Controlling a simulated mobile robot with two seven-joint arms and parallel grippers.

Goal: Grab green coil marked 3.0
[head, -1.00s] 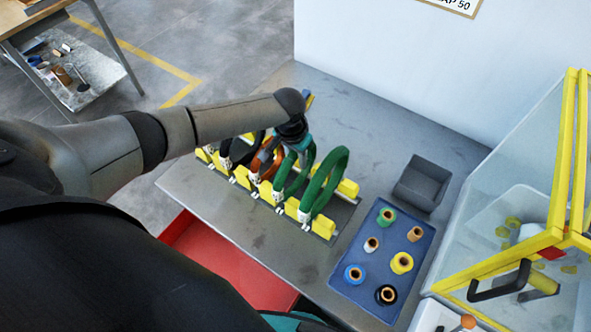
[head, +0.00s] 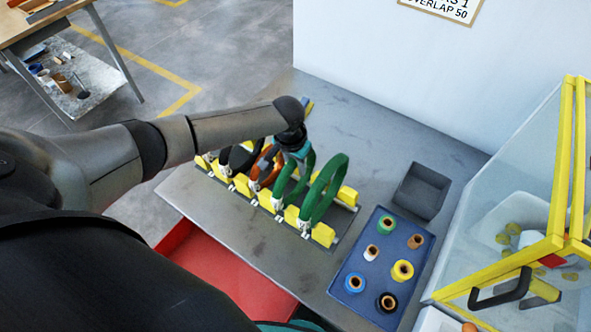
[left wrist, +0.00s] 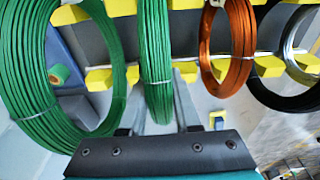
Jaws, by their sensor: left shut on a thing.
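Two green coils stand upright in a yellow rack (head: 325,234) on the grey table. The larger green coil (head: 338,178) is at the near right end; it shows at the left of the left wrist view (left wrist: 118,85). The narrower green coil (head: 277,190) is beside it and shows in the middle of the left wrist view (left wrist: 155,50). My left gripper (head: 287,160) is shut on this narrower coil, its fingers on either side of the wire, and the coil is still at the rack. No 3.0 mark is readable. My right gripper is not in view.
An orange coil (left wrist: 238,40) and black coil (left wrist: 280,60) stand close beside the held coil. A blue tray (head: 347,305) of tape rolls lies to the right, with a grey bin (head: 421,190) behind. A yellow-framed clear enclosure (head: 560,170) bounds the right side.

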